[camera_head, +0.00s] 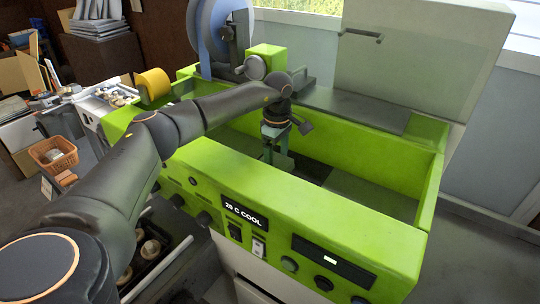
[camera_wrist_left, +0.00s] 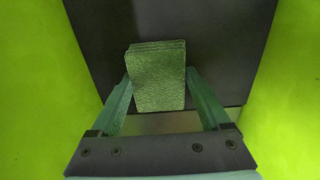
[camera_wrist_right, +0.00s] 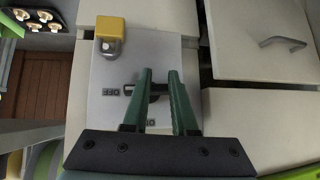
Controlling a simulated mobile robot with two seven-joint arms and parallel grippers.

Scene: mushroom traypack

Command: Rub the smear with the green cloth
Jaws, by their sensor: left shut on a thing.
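My left gripper (camera_wrist_left: 157,95) is shut on the green cloth (camera_wrist_left: 157,76), a folded textured pad between its fingers in the left wrist view. In the head view the left gripper (camera_head: 272,152) reaches down inside the green machine's trough (camera_head: 345,190). The cloth is hard to make out there. Beyond the cloth, the left wrist view shows a dark flat surface (camera_wrist_left: 225,30) between bright green walls. I cannot make out a smear. My right gripper (camera_wrist_right: 160,75) is slightly open, with a narrow gap between its fingertips, in front of a grey switch panel (camera_wrist_right: 105,75).
The green front wall (camera_head: 300,212) and right end wall (camera_head: 432,165) bound the trough. A raised pale lid (camera_head: 425,75) stands behind it. A yellow roll (camera_head: 153,84) sits at the left end. A yellow padlock (camera_wrist_right: 110,28) hangs on the switch panel.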

